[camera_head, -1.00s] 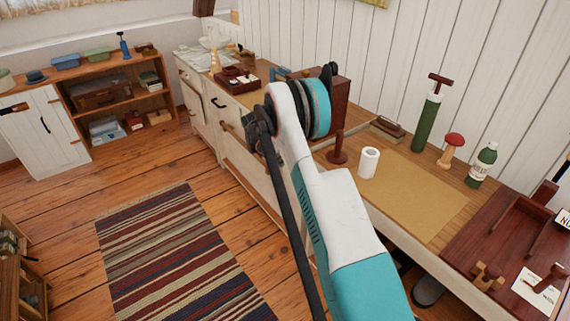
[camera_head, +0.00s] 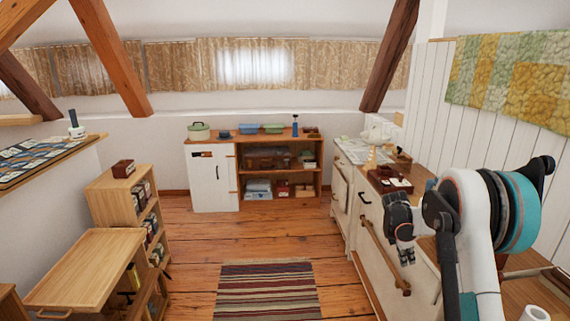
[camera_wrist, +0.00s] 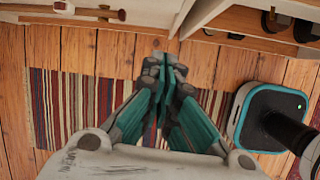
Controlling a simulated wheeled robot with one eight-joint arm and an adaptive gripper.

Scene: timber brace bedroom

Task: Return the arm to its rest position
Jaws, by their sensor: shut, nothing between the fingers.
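My gripper (camera_head: 405,254) hangs at the right of the head view, pointing down in front of the white drawer cabinet (camera_head: 368,206). In the wrist view my gripper (camera_wrist: 164,68) has its teal fingers together, with nothing between them. It is above the wooden floor (camera_wrist: 105,50) and the striped rug (camera_wrist: 75,110), clear of both. My arm is folded at the right of the head view, its white and teal links beside the counter.
A low cabinet with open shelves (camera_head: 278,148) stands at the far wall. A wooden bookcase (camera_head: 130,205) and a tray-topped table (camera_head: 85,268) are at the left. A dark red box (camera_head: 388,180) sits on the counter. The floor around the rug (camera_head: 266,292) is free.

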